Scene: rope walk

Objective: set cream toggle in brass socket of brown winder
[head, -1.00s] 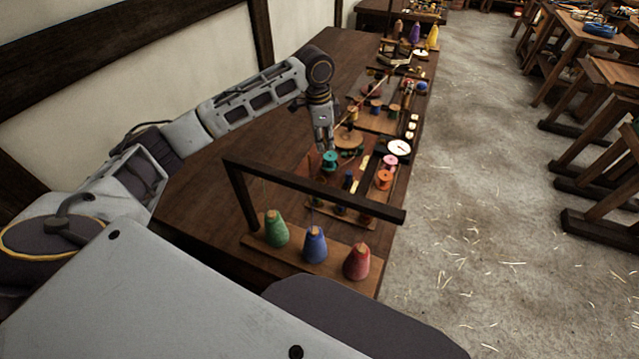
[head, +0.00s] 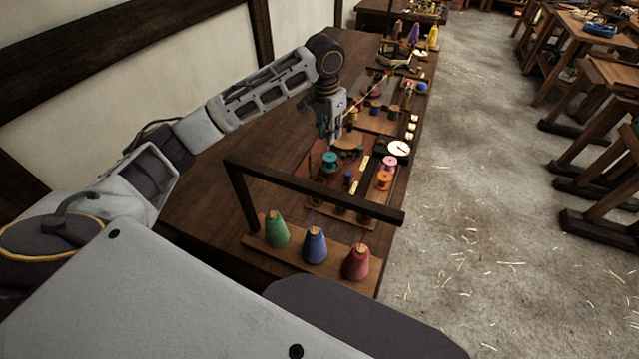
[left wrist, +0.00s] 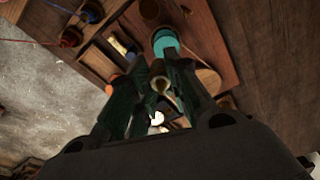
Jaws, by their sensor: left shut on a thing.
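My left gripper (head: 330,137) hangs above the table beyond the teal spool. In the left wrist view its dark fingers (left wrist: 160,95) are shut on a small cream piece, which looks like the cream toggle (left wrist: 162,84); the fingers hide part of it. A round brown disc, likely the brown winder (head: 350,146), lies on a board close beside the gripper in the head view. It also shows in the left wrist view (left wrist: 209,80), right of the fingers and partly covered. I cannot make out its brass socket. My right gripper is not in view.
A teal spool (head: 329,160), a pink spool (head: 389,162) and an orange spool (head: 384,180) stand nearby. A white disc (head: 399,148) lies at the right. A dark wooden frame (head: 310,190) rises over green, blue and red cones. The table's left side is clear.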

